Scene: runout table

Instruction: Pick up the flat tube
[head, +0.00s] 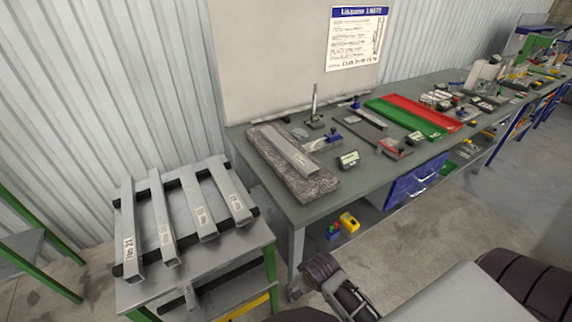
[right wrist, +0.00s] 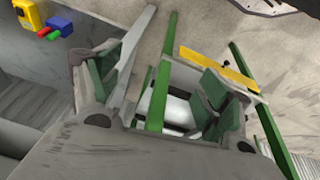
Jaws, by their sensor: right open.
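Several grey square or rectangular tubes lie side by side across two black bars on the runout table (head: 190,278): a leftmost tube (head: 129,225), a second (head: 162,220), a third (head: 197,205) and a rightmost one (head: 229,190). They carry white labels; I cannot tell for sure which is the flat tube. Another tube (head: 290,150) lies on the stone plate on the bench. My right gripper (head: 303,287) is open and empty, low beside the bench leg, right of the runout table. Its spread fingers show in the right wrist view (right wrist: 160,98). My left gripper is out of view.
The grey bench (head: 262,205) stands right of the runout table, with a stone plate (head: 325,186), red tray (head: 425,112) and green tray (head: 405,119). The runout table's green legs and a yellow bar (right wrist: 218,68) lie beyond my right fingers.

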